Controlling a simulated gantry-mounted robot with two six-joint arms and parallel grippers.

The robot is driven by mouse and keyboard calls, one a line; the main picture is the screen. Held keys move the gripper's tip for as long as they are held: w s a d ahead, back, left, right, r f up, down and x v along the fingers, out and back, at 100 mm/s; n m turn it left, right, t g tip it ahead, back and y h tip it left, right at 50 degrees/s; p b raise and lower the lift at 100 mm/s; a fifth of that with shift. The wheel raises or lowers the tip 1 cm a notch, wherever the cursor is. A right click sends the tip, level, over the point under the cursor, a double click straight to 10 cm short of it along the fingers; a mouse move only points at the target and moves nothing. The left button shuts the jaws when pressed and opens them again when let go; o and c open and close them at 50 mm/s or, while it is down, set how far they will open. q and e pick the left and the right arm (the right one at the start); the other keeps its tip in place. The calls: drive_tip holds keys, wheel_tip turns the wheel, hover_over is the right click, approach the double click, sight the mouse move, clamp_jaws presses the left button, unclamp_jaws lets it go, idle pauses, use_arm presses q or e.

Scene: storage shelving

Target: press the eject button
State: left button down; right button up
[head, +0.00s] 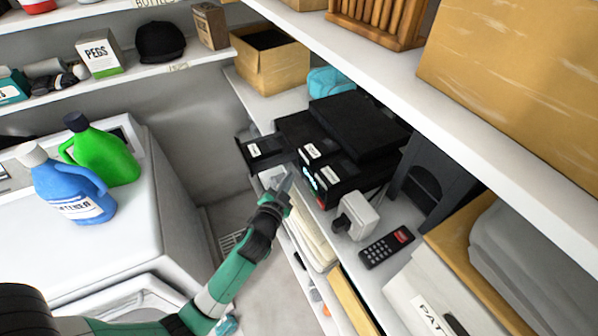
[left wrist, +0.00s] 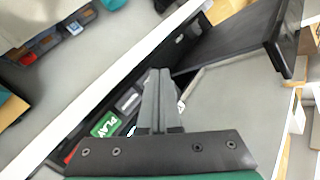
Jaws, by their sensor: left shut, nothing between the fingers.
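A black video player (head: 345,172) stands on the shelf with more flat black boxes stacked by it. A black tape-like piece with a white label (head: 262,152) sticks out at its left. In the left wrist view, the player's front shows a green button marked PLAY (left wrist: 106,124), a grey button (left wrist: 128,99) and a red patch at the lower left. I cannot read an eject label. My left gripper (head: 286,182) is shut and empty, close to the front; its fingertips (left wrist: 160,73) overlap the panel there, and contact cannot be told. My right gripper is not in view.
A grey-white box-shaped plug (head: 357,215) and a black remote (head: 386,246) lie right of the player. An upper shelf (head: 440,100) overhangs it. A washing machine (head: 150,235) with blue and green bottles stands left. Open floor shows between.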

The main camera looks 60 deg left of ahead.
use_arm(q)
drive_tip(key=shift+s, duration=0.15)
drive_tip(key=shift+s+a+p, duration=0.2)
drive_tip(key=shift+s+p, duration=1)
drive_tip(key=shift+s, duration=1.3)
